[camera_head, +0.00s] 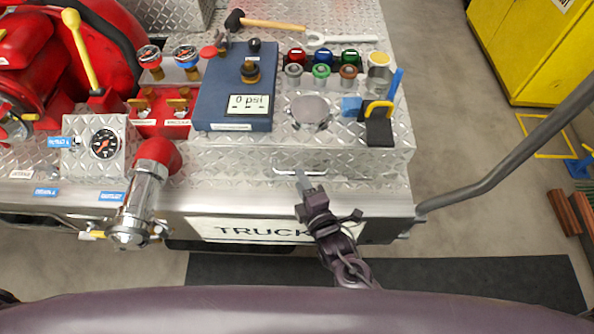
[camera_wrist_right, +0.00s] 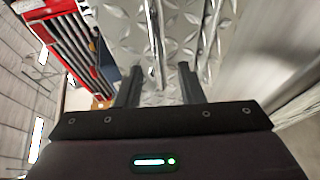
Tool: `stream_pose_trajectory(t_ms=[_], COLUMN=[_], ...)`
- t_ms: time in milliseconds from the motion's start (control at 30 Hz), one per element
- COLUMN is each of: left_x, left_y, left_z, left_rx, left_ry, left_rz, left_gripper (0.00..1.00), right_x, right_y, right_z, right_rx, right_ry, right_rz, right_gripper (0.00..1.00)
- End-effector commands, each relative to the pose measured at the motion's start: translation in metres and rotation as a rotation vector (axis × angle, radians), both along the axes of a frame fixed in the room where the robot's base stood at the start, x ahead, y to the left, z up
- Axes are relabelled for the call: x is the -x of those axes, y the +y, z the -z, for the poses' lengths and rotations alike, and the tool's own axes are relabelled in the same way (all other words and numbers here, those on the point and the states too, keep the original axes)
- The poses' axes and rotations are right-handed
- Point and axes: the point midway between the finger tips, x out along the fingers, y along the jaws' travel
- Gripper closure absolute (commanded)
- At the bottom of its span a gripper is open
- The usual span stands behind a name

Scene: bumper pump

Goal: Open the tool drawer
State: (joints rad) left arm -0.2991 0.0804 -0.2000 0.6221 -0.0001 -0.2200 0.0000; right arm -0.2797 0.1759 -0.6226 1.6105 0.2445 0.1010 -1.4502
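The tool drawer (camera_head: 350,166) seems to be the diamond-plate section below the blue pump panel, and it looks closed. Its thin metal handle (camera_head: 288,171) lies along the front. My right gripper (camera_head: 303,179) reaches up from below, its fingertips close to the handle. In the right wrist view the two dark fingers (camera_wrist_right: 159,78) are apart, with the bar-like handle (camera_wrist_right: 155,42) ahead of the gap between them. I cannot tell whether the fingers touch it. My left gripper is not in view.
A blue gauge box (camera_head: 236,88), a hammer (camera_head: 265,23), a wrench (camera_head: 345,38) and several coloured caps sit on the deck above. A red pipe elbow with a chrome fitting (camera_head: 142,200) stands left. A grey rail (camera_head: 510,160) crosses at right.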

Motion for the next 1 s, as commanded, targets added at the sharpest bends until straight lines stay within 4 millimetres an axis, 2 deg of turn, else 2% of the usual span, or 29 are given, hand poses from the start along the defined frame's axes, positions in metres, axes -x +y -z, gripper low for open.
stream_pose_trajectory(t_ms=[100, 233, 567, 600, 867, 1000], left_x=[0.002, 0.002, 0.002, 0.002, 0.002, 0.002], left_y=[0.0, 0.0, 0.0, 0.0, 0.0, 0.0], left_z=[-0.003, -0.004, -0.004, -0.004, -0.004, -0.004], left_rx=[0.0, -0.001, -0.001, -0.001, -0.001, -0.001], left_ry=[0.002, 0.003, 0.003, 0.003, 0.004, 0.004], left_rz=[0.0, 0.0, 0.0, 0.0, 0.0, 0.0], left_gripper=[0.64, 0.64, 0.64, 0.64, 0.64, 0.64], right_x=[-0.018, -0.03, -0.035, -0.035, -0.035, -0.034], right_y=[0.007, 0.012, 0.014, 0.014, 0.014, 0.014], right_z=[0.002, 0.005, 0.007, 0.007, 0.007, 0.007], right_rx=[-0.002, -0.002, -0.001, -0.001, -0.002, -0.002], right_ry=[0.0, 0.001, 0.003, 0.003, 0.003, 0.003], right_rz=[0.001, 0.001, 0.001, 0.001, 0.001, 0.001], right_gripper=[0.65, 0.65, 0.65, 0.67, 1.0, 1.0])
